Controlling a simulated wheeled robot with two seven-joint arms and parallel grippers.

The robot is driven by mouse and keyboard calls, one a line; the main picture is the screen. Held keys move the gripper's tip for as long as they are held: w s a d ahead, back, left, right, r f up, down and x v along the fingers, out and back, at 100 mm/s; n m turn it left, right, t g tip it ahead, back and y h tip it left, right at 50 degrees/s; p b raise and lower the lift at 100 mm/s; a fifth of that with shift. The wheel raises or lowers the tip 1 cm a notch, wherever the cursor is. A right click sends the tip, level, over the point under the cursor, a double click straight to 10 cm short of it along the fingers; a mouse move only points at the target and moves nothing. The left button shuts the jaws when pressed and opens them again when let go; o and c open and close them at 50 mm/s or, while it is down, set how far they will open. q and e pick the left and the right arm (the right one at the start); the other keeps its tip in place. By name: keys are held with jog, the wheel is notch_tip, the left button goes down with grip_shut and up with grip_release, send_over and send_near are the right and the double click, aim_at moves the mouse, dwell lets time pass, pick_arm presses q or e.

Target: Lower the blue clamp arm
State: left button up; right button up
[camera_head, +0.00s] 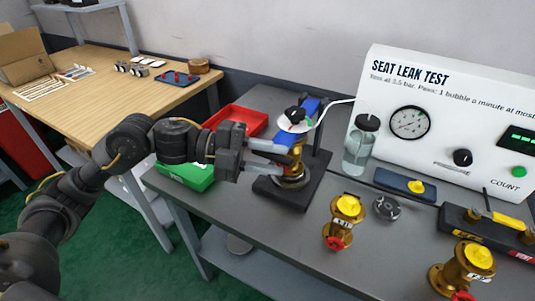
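A white disc with a black knob (294,115) sits above the arm. A brass valve (294,175) stands on the base, partly hidden by the gripper. My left gripper (285,155) reaches in from the left with its two fingers apart, one above the other. Its tips are close to the blue arm and the brass valve; I cannot tell whether they touch. My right gripper is out of view.
A red tray (238,117) and a green tray (186,177) lie left of the stand. A clear bottle (358,150) with a tube stands to its right. Brass valves (343,222) stand at the front right. The white test panel (455,105) closes off the back.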

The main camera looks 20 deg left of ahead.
pick_arm(q)
jog(key=shift+o, duration=0.4)
jog(key=shift+w+a+r, duration=0.1)
jog(key=shift+w+r, duration=0.1)
jog(key=shift+r, duration=0.05)
